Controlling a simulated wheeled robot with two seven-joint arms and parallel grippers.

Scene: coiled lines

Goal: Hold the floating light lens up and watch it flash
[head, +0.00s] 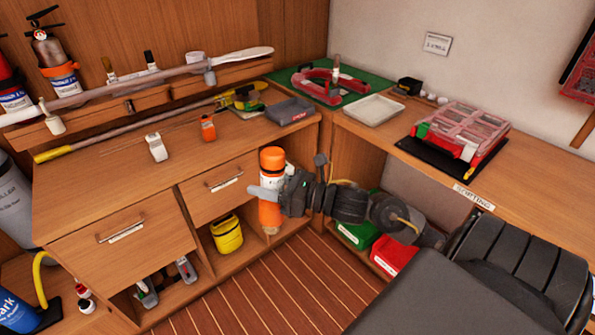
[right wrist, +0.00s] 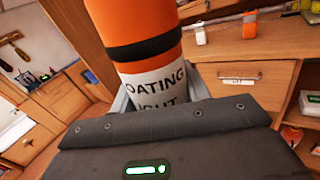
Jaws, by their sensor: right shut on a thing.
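The floating light is an orange cylinder with a dark band and a white label. It shows in the head view (head: 272,160), upright in front of the bench drawers. In the right wrist view the floating light (right wrist: 135,35) fills the upper middle, with the label letters "OATING" readable. My right gripper (head: 268,194) is shut around its middle and covers much of the label. I cannot make out a lit lens on it. My left gripper is not in view.
The wooden bench (head: 110,185) has drawers right behind the light, and a yellow case (head: 227,234) sits in the cubby below. A white tray (head: 372,109) and a red organizer box (head: 463,130) stand on the right counter. Green (head: 355,232) and red (head: 393,257) bins lie under it. The plank floor in front is clear.

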